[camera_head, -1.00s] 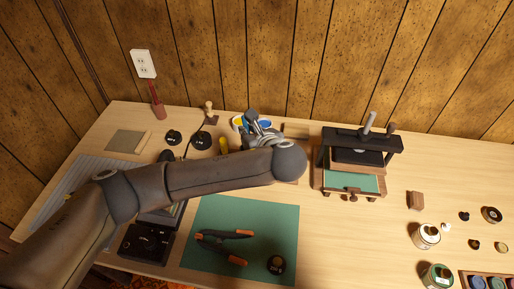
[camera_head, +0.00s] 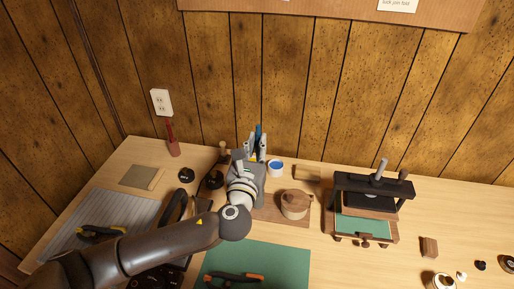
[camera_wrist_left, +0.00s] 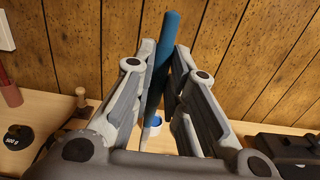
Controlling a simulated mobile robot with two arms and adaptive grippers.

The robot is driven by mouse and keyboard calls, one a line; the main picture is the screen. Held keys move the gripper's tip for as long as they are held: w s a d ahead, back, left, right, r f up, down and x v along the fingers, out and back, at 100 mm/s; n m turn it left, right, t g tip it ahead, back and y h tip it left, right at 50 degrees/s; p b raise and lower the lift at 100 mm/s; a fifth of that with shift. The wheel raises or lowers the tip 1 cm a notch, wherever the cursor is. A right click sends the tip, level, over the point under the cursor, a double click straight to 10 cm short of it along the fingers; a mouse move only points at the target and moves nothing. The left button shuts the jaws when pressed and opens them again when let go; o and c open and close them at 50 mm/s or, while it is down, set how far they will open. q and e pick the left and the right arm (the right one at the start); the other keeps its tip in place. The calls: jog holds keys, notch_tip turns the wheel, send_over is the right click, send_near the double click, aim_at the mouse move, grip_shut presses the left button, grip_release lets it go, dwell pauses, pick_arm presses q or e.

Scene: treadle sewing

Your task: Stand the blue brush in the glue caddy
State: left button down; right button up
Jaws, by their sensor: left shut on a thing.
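My left gripper (camera_head: 256,147) is shut on the blue brush (camera_head: 258,131), which stands up roughly upright between the fingers above the back of the bench. In the left wrist view the brush (camera_wrist_left: 168,40) leans slightly between the two fingers of the gripper (camera_wrist_left: 162,65). A white cup with a blue inside (camera_head: 276,169) stands just right of the gripper and shows behind the brush in the wrist view (camera_wrist_left: 153,122). A reddish holder (camera_head: 173,149) with a red stick upright in it stands at the back left. I cannot tell which container is the glue caddy. My right gripper is out of view.
A lidded brown pot (camera_head: 294,205) stands on a brown mat right of the gripper. A black press (camera_head: 373,190) stands further right. Round black weights (camera_head: 187,175) lie left of the gripper. A green mat (camera_head: 270,262) lies in front; the wood-panelled wall rises close behind.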

aim_at(257, 159)
pick_arm(q)
jog(key=shift+f+b, duration=3.1)
jog(key=shift+b, duration=0.1)
jog(key=shift+f+b, duration=1.85)
jog(key=shift+f, duration=1.3)
jog(key=c, duration=1.4)
grip_release()
jog(key=shift+o, duration=0.2)
jog(key=s+a, duration=0.2)
jog(key=s, duration=0.9)
jog(key=shift+s+a+f, duration=0.15)
jog(key=shift+s+a, duration=0.05)
jog(key=shift+s, duration=0.15)
